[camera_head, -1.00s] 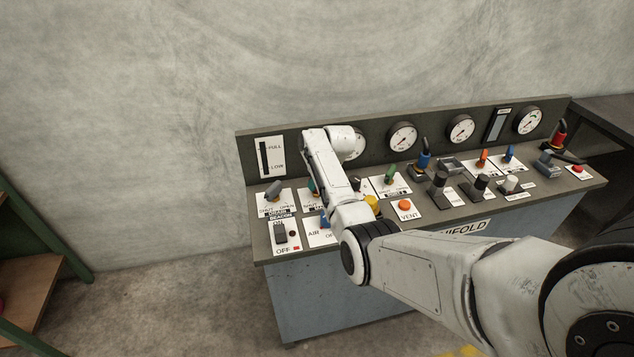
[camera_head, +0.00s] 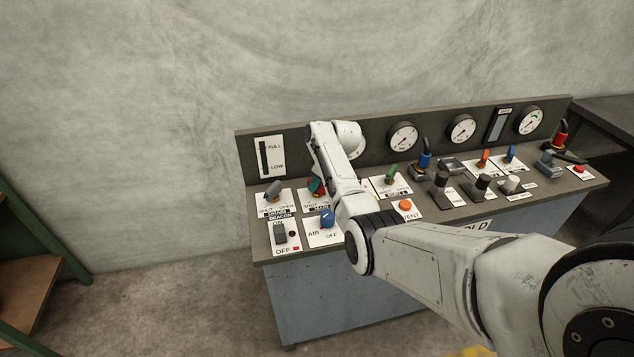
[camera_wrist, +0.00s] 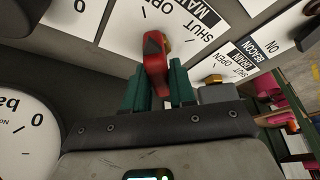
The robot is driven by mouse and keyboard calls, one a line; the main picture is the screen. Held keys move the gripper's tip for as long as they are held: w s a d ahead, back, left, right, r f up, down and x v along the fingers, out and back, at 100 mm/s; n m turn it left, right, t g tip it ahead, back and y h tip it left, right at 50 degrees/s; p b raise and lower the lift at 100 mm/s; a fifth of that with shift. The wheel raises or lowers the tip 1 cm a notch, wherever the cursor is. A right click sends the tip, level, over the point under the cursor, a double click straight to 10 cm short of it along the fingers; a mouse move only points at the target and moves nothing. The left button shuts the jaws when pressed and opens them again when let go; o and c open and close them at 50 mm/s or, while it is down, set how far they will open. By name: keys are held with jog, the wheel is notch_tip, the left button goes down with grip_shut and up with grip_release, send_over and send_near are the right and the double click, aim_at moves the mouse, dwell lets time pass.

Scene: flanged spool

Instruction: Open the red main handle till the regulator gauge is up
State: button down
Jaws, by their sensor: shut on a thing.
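The red main handle (camera_wrist: 155,52) stands on the white plate marked MAIN, SHUT and OPEN (camera_wrist: 178,22) in the wrist view. My gripper (camera_wrist: 158,88) has teal fingers on both sides of the handle and is shut on it. In the head view the gripper (camera_head: 315,185) shows beside my forearm, with a bit of red between the fingers. A round gauge marked bar (camera_wrist: 22,128) is cut off at the left of the wrist view, and its needle is not visible. In the head view one gauge (camera_head: 358,140) is mostly behind my arm. I cannot tell which gauge is the regulator's.
A grey drain handle (camera_head: 273,190) is left of my gripper. A blue air knob (camera_head: 328,217) and a beacon switch (camera_head: 281,234) are in front. A green handle (camera_head: 391,174) and red-orange vent button (camera_head: 405,205) are to the right.

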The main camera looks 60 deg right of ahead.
jog(key=c, duration=1)
grip_release()
jog(key=v, duration=1)
jog(key=shift+s+r+b, duration=0.1)
jog(key=shift+r+b, duration=0.3)
